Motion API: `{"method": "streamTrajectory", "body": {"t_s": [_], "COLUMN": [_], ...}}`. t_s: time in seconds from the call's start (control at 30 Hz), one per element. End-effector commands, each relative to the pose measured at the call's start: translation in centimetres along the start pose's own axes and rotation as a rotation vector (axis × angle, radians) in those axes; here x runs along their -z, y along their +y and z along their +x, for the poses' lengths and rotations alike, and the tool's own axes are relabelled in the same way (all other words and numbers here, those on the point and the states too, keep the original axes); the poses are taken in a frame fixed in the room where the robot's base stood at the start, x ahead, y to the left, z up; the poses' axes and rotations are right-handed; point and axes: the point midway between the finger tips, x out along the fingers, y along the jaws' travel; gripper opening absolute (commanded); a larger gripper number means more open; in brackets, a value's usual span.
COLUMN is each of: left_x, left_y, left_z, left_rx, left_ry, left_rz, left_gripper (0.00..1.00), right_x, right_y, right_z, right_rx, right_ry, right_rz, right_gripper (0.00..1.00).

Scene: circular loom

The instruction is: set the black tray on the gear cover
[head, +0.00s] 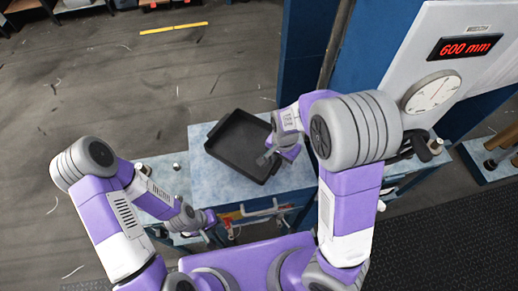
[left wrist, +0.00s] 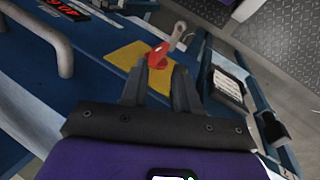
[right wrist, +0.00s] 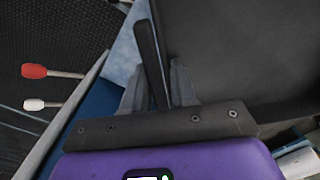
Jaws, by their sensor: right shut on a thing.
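The black tray (head: 240,140) is a shallow rectangular pan over the pale blue top of the gear cover (head: 286,180), turned at an angle to it. I cannot tell whether it rests flat or hangs slightly above. My right gripper (head: 268,157) is shut on the tray's near right rim. In the right wrist view the tray (right wrist: 235,50) fills the upper right, and its dark rim passes between the fingertips (right wrist: 158,85). My left gripper (head: 210,220) is low at the front left, away from the tray. Its fingers (left wrist: 158,85) are apart, with nothing visibly held.
A red handle (left wrist: 158,57) on a yellow patch (left wrist: 125,58) lies beyond my left fingertips. A grey machine with a dial (head: 432,92) and red display (head: 466,46) stands at the right. Red and white knobs (right wrist: 35,71) show beside my right gripper. Open floor lies left.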

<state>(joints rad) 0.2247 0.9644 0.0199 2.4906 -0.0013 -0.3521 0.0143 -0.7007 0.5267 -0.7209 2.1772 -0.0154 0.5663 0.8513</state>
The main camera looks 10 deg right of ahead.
Motion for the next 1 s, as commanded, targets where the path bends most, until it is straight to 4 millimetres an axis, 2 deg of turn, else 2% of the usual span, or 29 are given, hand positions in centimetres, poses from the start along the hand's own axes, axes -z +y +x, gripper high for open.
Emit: {"method": "streamTrajectory", "body": {"t_s": [0.03,0.2,0.43,0.6,0.93,0.97,1.0], "left_x": [0.0,0.0,0.0,0.0,0.1,0.1,0.1], "left_y": [-0.1,-0.3,-0.3,-0.4,-0.4,-0.4,-0.4], "left_z": [0.3,0.6,0.8,1.0,1.1,1.1,1.1], "left_rx": [0.000,0.000,0.000,0.000,0.000,0.000,0.000], "left_ry": [-0.001,-0.001,0.000,0.000,0.000,0.000,0.000], "left_rz": [0.000,-0.001,0.000,0.000,0.000,0.000,0.000], "left_gripper": [0.31,0.31,0.31,0.31,0.31,0.31,0.31], "right_x": [0.0,0.0,0.0,0.0,0.0,0.0,0.0], "right_y": [0.2,0.2,0.1,0.2,0.1,0.1,0.1], "right_z": [1.3,4.2,6.0,8.5,8.9,8.8,8.8], "right_rx": [-0.007,-0.005,-0.003,-0.005,-0.001,-0.002,-0.002], "right_ry": [-0.003,-0.002,-0.001,-0.001,0.001,0.000,0.000], "right_rz": [0.002,0.001,0.000,0.001,-0.001,-0.001,-0.001], "right_gripper": [0.00,0.00,0.00,0.00,0.00,0.31,0.37]}}
